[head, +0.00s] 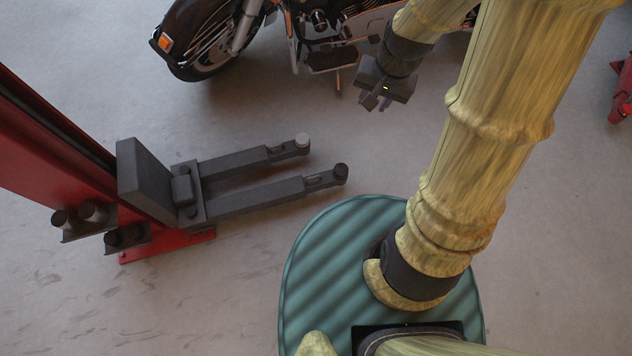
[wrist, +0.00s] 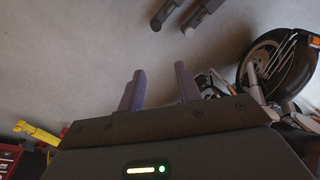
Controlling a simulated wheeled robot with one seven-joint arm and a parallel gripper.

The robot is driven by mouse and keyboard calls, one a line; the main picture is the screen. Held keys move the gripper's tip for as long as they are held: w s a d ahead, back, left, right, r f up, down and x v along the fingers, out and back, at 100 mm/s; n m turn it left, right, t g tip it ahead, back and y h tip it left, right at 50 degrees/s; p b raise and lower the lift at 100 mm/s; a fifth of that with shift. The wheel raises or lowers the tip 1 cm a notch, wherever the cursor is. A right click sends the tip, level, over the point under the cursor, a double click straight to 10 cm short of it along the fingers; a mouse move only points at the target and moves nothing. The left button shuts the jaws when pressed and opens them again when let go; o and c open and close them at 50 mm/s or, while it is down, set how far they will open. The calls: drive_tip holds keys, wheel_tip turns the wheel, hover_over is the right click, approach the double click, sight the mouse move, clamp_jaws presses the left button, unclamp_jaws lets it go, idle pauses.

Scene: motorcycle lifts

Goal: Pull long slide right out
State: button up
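Two dark grey lift arms reach out from a carriage (head: 145,180) on the red lift column. The far arm (head: 235,165) ends in a narrower slide (head: 289,149) with a round pad on its tip. The near arm (head: 255,198) ends in a similar slide (head: 326,179) with a round pad. I cannot tell which one the task calls the long slide right. The slide ends also show at the top of the wrist view (wrist: 165,14). My gripper (head: 376,104) is above the floor, right of and beyond the arm tips. Its purple fingers (wrist: 161,84) are apart, with nothing between them.
A motorcycle (head: 205,40) stands at the back, close behind my gripper. The red column (head: 50,150) rises at the left. A red object (head: 622,90) lies at the right edge. Bare floor (head: 350,140) separates the arm tips from my gripper.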

sight(314, 177)
drive_tip(key=w+a+f+m+y+b, duration=0.1)
drive_tip(key=w+f+m+b, duration=0.2)
drive_tip(key=f+b, duration=0.8)
drive_tip(key=w+a+f+m+y+b, duration=0.1)
drive_tip(key=w+f+m+b, duration=0.3)
drive_tip(key=f+b, duration=0.7)
drive_tip(key=w+a+f+m+y+b, duration=0.2)
drive_tip(key=f+b, duration=0.9)
drive_tip(key=f, duration=1.9)
drive_tip(key=shift+w+a+f+m+g+b, duration=0.25)
drive_tip(key=shift+w+a+m+g+b, duration=0.2)
drive_tip(key=shift+w+m, duration=0.45)
drive_tip(key=b+x, duration=0.9)
drive_tip(key=x, duration=0.8)
drive_tip(key=shift+f+b, duration=0.2)
drive_tip(key=shift+b, duration=0.1)
drive_tip(key=shift+w+a, duration=0.1)
clamp_jaws()
